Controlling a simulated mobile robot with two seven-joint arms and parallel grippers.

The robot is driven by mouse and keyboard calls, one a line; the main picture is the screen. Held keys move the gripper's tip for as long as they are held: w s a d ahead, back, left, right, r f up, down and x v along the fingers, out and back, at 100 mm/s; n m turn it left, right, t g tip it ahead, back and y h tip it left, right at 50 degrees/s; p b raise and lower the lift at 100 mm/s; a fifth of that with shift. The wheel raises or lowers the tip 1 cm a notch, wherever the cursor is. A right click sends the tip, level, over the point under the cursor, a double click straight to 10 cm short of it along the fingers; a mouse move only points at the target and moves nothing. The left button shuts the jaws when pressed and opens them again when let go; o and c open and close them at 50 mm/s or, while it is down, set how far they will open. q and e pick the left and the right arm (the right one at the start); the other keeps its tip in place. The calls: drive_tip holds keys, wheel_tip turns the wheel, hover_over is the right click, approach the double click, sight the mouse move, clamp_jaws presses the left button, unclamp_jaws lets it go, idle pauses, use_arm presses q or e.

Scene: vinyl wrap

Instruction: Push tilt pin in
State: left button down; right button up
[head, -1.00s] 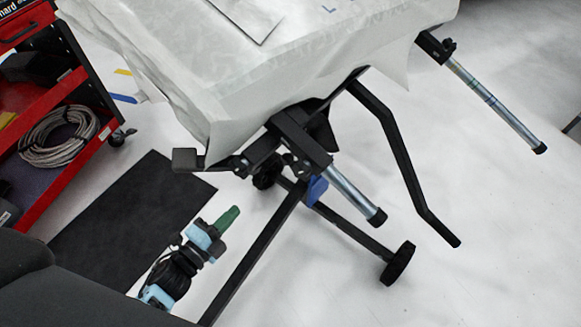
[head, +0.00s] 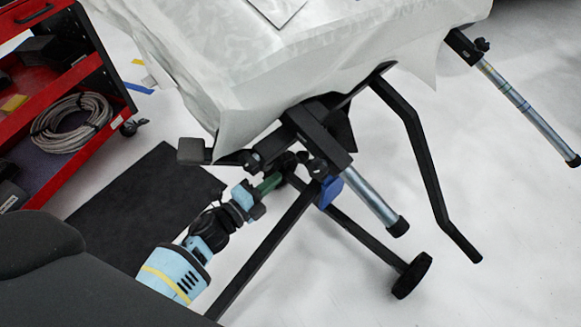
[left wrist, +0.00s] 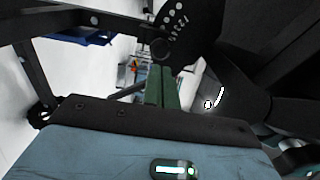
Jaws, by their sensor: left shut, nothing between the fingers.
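My left gripper (head: 277,179) has green fingers and is shut and empty. It is just below the black tilt bracket (head: 318,133) of the stand, beside its slanted leg. In the left wrist view the green fingers (left wrist: 160,72) point up at a dark plate with a row of holes (left wrist: 176,20). A small round dark knob (left wrist: 160,48), which looks like the tilt pin, sits at the plate's lower edge, just ahead of the fingertips. I cannot tell whether they touch. In the head view the pin cannot be clearly made out. My right gripper is not in view.
The stand carries a white-wrapped panel (head: 300,62) overhead. A silver tube (head: 370,195), a blue part (head: 329,191) and a wheel (head: 411,275) are close right. A red cart (head: 75,60) and dark mat (head: 135,215) are at left. The floor at right is open.

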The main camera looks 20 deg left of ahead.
sight(298, 159)
use_arm(q)
drive_tip(key=b+x, duration=0.1)
drive_tip(key=x, duration=0.4)
drive_tip(key=shift+w+f, duration=0.1)
drive_tip(key=shift+w, duration=0.05)
drive_tip(key=shift+w+d, duration=0.25)
drive_tip(key=shift+w, duration=0.2)
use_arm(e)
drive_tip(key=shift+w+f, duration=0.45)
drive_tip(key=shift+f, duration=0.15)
use_arm(q)
drive_tip(key=shift+w, duration=0.1)
drive_tip(key=b+x, duration=0.1)
drive_tip(key=x, duration=0.1)
drive_tip(key=shift+w+d, duration=0.1)
drive_tip(key=shift+w, duration=0.15)
drive_tip(key=shift+w+r, duration=0.15)
drive_tip(key=shift+r, duration=0.1)
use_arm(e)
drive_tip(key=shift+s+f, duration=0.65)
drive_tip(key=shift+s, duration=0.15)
